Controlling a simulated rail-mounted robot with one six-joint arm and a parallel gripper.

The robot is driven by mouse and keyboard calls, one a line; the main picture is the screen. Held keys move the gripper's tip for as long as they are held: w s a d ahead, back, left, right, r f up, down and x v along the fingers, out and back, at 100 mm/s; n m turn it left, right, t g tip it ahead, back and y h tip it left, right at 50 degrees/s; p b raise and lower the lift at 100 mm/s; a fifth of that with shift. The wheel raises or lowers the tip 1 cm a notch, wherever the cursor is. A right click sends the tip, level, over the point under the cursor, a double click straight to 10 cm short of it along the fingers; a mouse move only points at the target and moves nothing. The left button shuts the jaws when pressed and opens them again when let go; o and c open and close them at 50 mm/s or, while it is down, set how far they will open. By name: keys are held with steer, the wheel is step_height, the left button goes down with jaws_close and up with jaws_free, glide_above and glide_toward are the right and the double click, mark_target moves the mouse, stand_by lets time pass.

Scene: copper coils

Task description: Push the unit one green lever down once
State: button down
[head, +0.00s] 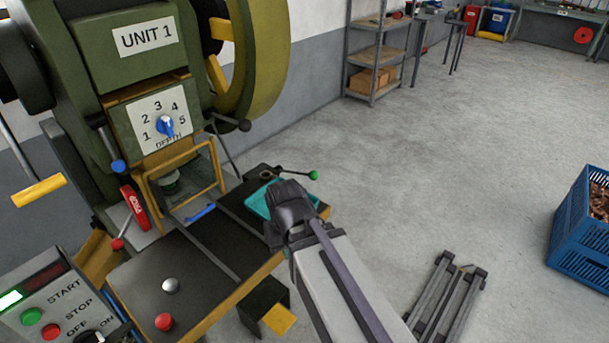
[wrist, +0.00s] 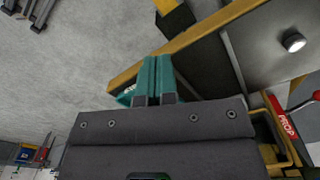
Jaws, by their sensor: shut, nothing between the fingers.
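The machine marked UNIT 1 (head: 150,38) stands at the left of the head view. The green lever's round knob (head: 314,175) sits on a thin dark rod at the right side of the machine's table, close beyond my wrist. The lever is not clear to me in the wrist view. My gripper (wrist: 154,62) shows two teal fingers pressed together, with nothing between them. In the head view my dark wrist is at the table's right edge, just below and left of the green knob, apart from it in the picture; the fingertips are mostly hidden there.
A teal tray (head: 258,201) lies beside my wrist. The table (head: 140,283) bears a red knob (head: 164,321) and a silver knob (head: 170,285). A red PROP lever (head: 133,207) and control box (head: 55,312) are left.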

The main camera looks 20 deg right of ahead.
steer(key=w+d+m+t+b, duration=0.1)
steer(key=w+d, duration=0.6)
steer(key=w, duration=0.7)
steer(key=w+d+m+t+b, duration=0.1)
steer(key=w+d+m, duration=0.3)
steer(key=w+d, duration=0.4)
steer(key=w+d+f+m+t+h+b, duration=0.1)
steer(key=w+d, duration=0.7)
steer(key=w, duration=1.4)
steer(key=shift+w+m+t, duration=0.25)
steer(key=shift+m+t, duration=0.65)
steer(key=shift+t, duration=0.3)
steer(key=shift+d+f, duration=0.1)
steer(key=s+f+b, duration=0.1)
steer(key=f+b, duration=0.1)
steer(key=s+d+f+b, duration=0.1)
steer(key=f+b, duration=0.5)
steer(key=shift+s+d, duration=0.2)
steer(key=shift+s, duration=0.2)
steer(key=shift+s+f+b, duration=0.1)
steer(key=shift+f+b, duration=0.35)
steer(key=shift+b, duration=0.1)
